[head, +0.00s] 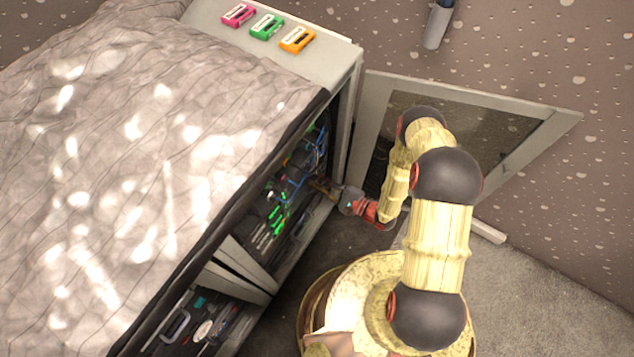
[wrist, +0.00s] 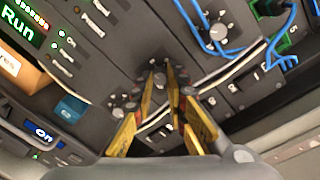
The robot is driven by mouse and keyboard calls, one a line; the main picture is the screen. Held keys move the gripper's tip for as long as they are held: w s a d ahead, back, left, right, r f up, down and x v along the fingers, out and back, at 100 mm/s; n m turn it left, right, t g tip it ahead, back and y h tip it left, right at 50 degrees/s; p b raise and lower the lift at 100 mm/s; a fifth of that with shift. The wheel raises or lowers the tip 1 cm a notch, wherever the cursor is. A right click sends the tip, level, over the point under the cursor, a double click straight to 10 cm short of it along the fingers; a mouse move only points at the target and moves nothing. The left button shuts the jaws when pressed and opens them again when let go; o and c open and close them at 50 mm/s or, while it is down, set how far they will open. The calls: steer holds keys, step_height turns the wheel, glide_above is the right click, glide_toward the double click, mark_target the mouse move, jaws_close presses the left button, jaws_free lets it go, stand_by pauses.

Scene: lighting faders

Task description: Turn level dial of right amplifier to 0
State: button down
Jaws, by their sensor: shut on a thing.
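My gripper (head: 320,185) reaches into the open front of the equipment rack in the head view. In the wrist view its yellow fingers (wrist: 164,76) are closed around a small dark dial (wrist: 158,68) on a grey panel, with the fingertips on either side of it. The fingers partly cover the dial, and I cannot read its setting. In the head view the dial is hidden by the gripper and the rack's edge. Another round knob (wrist: 218,32) with tick marks sits to the upper right in the wrist view, apart from my fingers.
Blue cables (wrist: 240,52) hang close to the right of my fingers. A lit "Run" display (wrist: 22,22) and a blue box (wrist: 70,108) are at left. The rack's glazed door (head: 545,120) stands open beside my arm. Pink, green and orange items (head: 268,27) lie on the rack top.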

steer(key=shift+n+t, duration=0.3)
steer(key=shift+n, duration=3.4)
steer(key=c, duration=1.8)
jaws_free()
steer(key=shift+o, duration=0.2)
steer(key=v, duration=1.2)
steer(key=shift+a, duration=0.1)
